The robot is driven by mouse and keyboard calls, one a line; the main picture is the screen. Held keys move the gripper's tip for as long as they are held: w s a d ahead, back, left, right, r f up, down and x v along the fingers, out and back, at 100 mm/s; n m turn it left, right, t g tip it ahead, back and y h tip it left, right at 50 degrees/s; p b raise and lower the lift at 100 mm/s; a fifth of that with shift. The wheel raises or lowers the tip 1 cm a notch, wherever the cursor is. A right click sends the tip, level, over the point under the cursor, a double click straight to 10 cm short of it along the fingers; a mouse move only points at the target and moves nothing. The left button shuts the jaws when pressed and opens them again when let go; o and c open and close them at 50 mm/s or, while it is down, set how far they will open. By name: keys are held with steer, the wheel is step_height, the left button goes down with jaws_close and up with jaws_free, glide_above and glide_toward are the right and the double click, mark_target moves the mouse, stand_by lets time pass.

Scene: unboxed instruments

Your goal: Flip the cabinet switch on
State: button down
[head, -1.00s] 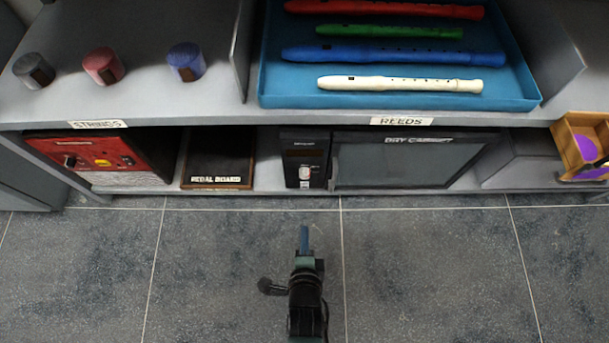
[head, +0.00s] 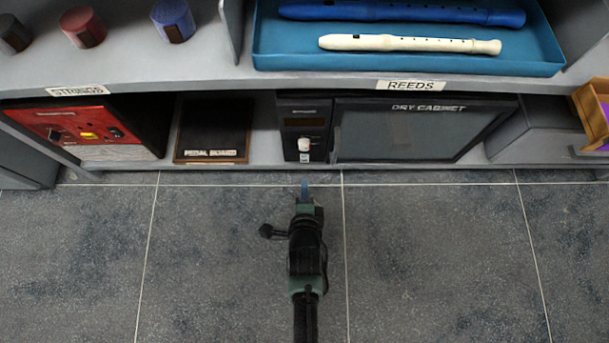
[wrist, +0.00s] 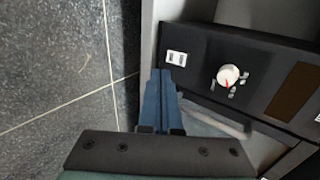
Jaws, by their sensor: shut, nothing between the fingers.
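The dry cabinet (head: 420,135) stands on the low shelf, with a black control panel (head: 303,112) at its left. A white knob (head: 304,145) sits on the panel, and a small pale switch (head: 304,157) is just below it. In the wrist view the white switch (wrist: 177,58) lies near the panel's end, beside the round knob (wrist: 228,76) with a red mark. My gripper (head: 304,184) is shut and empty, its blue fingers pointing at the shelf just in front of the panel. In the wrist view the fingertips (wrist: 162,72) appear close to the switch; contact cannot be told.
A red-fronted unit (head: 80,132) and a dark pedal board (head: 213,132) stand left of the cabinet. A grey box (head: 535,130) is at right. The shelf above, with a blue tray (head: 400,60) of recorders, overhangs. The tiled floor (head: 430,250) is clear.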

mark_target(305, 161)
steer(key=shift+w+f+b, duration=0.35)
steer(key=shift+w+b, duration=0.25)
steer(key=shift+w, duration=0.45)
steer(key=shift+w+f+b, duration=0.4)
steer(key=shift+w+b, duration=0.25)
steer(key=shift+w, duration=0.45)
steer(key=shift+w+f+b, duration=0.35)
steer(key=shift+w+b, duration=0.25)
steer(key=shift+w, duration=0.45)
steer(key=shift+w+p, duration=0.35)
steer(key=shift+p, duration=0.05)
steer(key=shift+f, duration=0.2)
steer(key=shift+f, duration=0.15)
